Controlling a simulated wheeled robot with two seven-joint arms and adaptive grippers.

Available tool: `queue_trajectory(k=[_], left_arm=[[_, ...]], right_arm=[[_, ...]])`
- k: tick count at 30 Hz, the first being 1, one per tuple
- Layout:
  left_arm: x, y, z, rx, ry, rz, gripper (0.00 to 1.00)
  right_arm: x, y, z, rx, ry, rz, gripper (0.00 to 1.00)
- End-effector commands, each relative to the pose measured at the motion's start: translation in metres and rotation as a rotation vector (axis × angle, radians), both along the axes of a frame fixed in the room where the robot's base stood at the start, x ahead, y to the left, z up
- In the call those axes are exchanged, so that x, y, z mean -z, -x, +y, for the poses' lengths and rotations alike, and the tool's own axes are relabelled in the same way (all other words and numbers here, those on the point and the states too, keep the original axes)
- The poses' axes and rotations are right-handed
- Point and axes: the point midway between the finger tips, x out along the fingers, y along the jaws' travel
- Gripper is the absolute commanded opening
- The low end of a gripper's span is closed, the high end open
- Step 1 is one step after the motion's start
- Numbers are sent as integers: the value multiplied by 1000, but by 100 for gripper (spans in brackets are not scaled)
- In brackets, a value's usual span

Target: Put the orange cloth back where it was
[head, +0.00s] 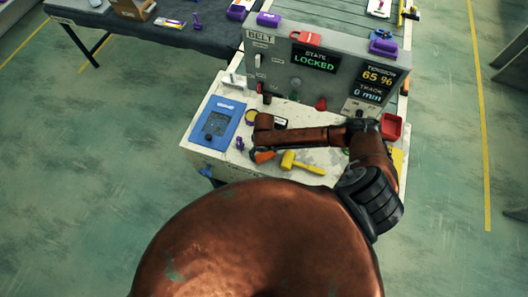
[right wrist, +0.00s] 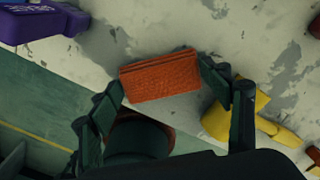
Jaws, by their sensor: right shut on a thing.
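The orange cloth (right wrist: 160,79) is a small folded, woven-looking piece. In the right wrist view it sits between the two dark fingers of my right gripper (right wrist: 163,88), which is shut on it. In the head view the cloth (head: 263,156) shows below the end of my right arm, over the front part of the white worktop (head: 222,158). The right gripper (head: 258,149) is mostly hidden there under the wrist. I cannot tell whether the cloth touches the worktop. My left gripper is not in view.
A yellow hammer (head: 302,163) lies right of the cloth; a small purple item (head: 240,143) stands left. A blue panel (head: 217,124) is on the worktop's left, a red bin (head: 391,127) on its right. The grey control console (head: 275,67) rises behind, its screen reading LOCKED.

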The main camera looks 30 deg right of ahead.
Motion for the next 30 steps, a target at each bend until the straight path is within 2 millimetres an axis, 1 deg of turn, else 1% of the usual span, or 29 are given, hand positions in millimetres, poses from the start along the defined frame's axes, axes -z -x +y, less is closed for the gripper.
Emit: queue_trajectory(k=[3,17,26,27,29,30], left_arm=[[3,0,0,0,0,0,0],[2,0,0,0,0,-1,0],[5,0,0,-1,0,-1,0],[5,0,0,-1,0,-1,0],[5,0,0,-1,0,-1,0],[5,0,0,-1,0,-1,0]], right_arm=[[5,0,0,0,0,-1,51],[4,0,0,0,0,0,51],[9,0,0,0,1,0,51],[9,0,0,0,1,0,72],[8,0,0,0,1,0,76],[8,0,0,0,1,0,76]])
